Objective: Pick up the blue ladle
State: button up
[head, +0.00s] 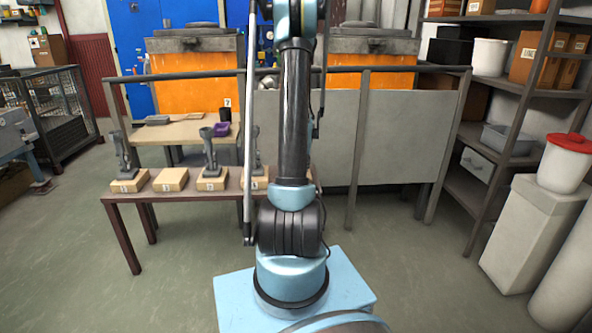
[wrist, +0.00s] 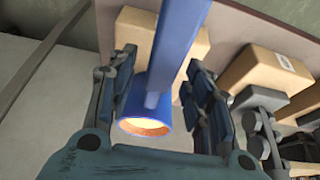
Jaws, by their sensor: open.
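The blue ladle (wrist: 145,108) shows in the wrist view, with its cup low between my fingers and its handle running up to the top edge. The cup's mouth faces the camera and looks orange-brown inside. My gripper (wrist: 160,70) is open, with one finger on each side of the ladle. I cannot tell whether either finger touches it. In the head view I cannot make out the blue ladle or my gripper; my arm covers the right part of the bench.
A low brown bench (head: 122,198) carries several wooden blocks (head: 170,180), some with grey ladles (head: 209,152) upright on them. In the wrist view, a block (wrist: 268,72) and a grey ladle are right of my gripper. A railing with grey panels (head: 405,135) stands behind.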

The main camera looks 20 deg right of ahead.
jog(key=shift+x, duration=1)
grip_shut()
